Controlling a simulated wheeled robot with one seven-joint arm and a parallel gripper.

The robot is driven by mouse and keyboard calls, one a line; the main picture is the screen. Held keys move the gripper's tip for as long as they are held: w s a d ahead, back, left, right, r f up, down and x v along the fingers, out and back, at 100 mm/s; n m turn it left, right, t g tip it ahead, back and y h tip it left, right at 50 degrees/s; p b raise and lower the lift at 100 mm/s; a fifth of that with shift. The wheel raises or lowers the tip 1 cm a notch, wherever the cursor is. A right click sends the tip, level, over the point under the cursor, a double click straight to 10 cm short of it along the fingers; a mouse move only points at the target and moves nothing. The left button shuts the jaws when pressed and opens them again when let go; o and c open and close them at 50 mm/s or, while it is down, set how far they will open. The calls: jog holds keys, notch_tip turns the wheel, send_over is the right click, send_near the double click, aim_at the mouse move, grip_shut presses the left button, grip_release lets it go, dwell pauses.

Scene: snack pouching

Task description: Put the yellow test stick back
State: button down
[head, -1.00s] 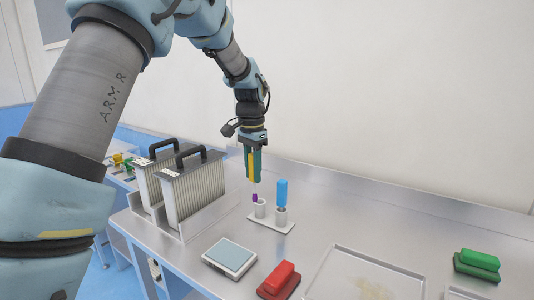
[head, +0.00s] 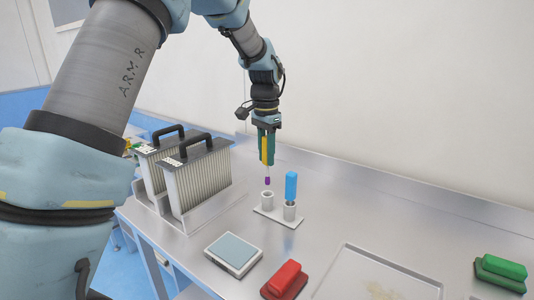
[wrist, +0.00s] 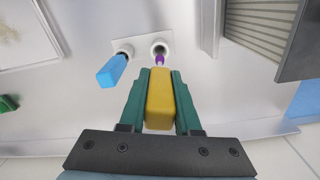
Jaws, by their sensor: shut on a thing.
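My gripper (head: 267,160) is shut on the yellow test stick (head: 264,147), which hangs upright with its purple tip (head: 267,181) down. In the wrist view the yellow handle (wrist: 160,98) lies between the green fingers (wrist: 160,85). The white holder (head: 263,210) on the table has two cups. The purple tip is just above the left cup (head: 267,197), which looks empty in the head view. The blue stick (head: 291,185) stands in the right cup (head: 289,211); it also shows in the wrist view (wrist: 112,71).
Two ribbed racks with black handles (head: 199,180) stand left of the holder. A scale (head: 233,253), a red block (head: 284,279), a clear tray (head: 340,262) and a green block (head: 500,270) lie toward the front and right. The table behind the holder is clear.

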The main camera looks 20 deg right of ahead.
aim_at(266, 181)
jog(key=shift+f+b, duration=2.1)
jog(key=shift+f, duration=2.1)
jog(key=shift+f, duration=0.2)
grip_release()
jog(key=shift+a+r+p, duration=0.1)
jog(key=shift+r+p, duration=4.05)
jog(key=shift+r, duration=1.35)
jog(key=shift+r, duration=0.1)
jog(key=shift+r+p, duration=0.95)
jog(key=shift+r, duration=1.95)
